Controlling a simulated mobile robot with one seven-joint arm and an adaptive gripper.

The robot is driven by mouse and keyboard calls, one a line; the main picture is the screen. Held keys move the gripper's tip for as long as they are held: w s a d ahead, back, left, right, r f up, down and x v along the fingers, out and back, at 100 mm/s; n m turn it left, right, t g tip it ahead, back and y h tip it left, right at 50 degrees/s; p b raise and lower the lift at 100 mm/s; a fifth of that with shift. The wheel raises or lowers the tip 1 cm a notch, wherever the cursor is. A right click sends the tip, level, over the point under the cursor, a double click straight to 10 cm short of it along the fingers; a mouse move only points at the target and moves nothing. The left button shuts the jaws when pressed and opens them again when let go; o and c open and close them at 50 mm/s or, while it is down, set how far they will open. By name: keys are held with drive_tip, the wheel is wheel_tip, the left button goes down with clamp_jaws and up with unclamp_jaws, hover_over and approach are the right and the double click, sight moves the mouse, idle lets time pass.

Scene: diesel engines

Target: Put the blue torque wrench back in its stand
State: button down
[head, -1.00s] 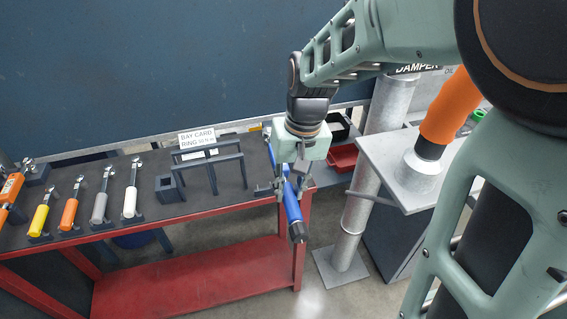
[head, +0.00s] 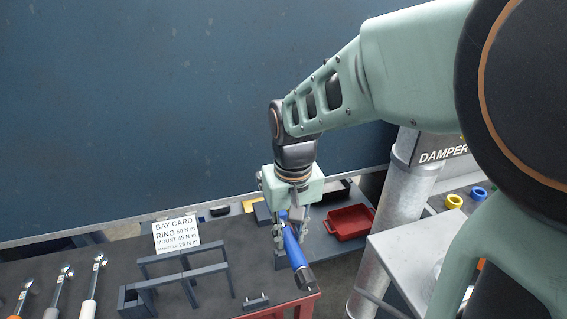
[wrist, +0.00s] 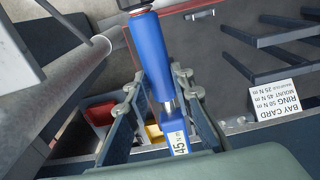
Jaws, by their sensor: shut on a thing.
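The blue torque wrench (head: 294,246) is held in my gripper (head: 290,222) near the right end of the workbench, tilted in the head view with its dark end toward the camera. In the wrist view the blue handle (wrist: 152,50) runs between the two fingers (wrist: 155,105), and a white "45 N m" tag shows on a blue part. A dark grey open-frame stand (head: 184,273) with raised rails is on the bench, left of the wrench and apart from it. It shows partly in the wrist view (wrist: 260,42). The wrench's far end is hidden by my gripper.
A bay card (head: 176,235) listing ring, mount and manifold torques stands behind the frame. Other wrenches (head: 62,288) are at the left. A red tray (head: 349,222) lies right of my gripper. A thick metal post (head: 408,185) and a grey side table (head: 408,245) stand at the right.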

wheel_tip(320, 180, down, 7)
drive_tip(key=b, duration=0.5)
drive_tip(key=shift+b, duration=0.4)
drive_tip(key=shift+f+b, duration=0.6)
drive_tip(key=shift+f, duration=0.2)
idle(1.4)
drive_tip(key=c, duration=1.6)
unclamp_jaws()
drive_tip(key=shift+o, duration=0.4)
drive_tip(key=shift+o, duration=1)
drive_tip(key=shift+r, duration=0.1)
drive_tip(key=shift+s+r+p, duration=0.15)
drive_tip(key=shift+r+p, duration=1.5)
drive_tip(key=shift+r, duration=0.25)
drive_tip(key=shift+r, duration=0.1)
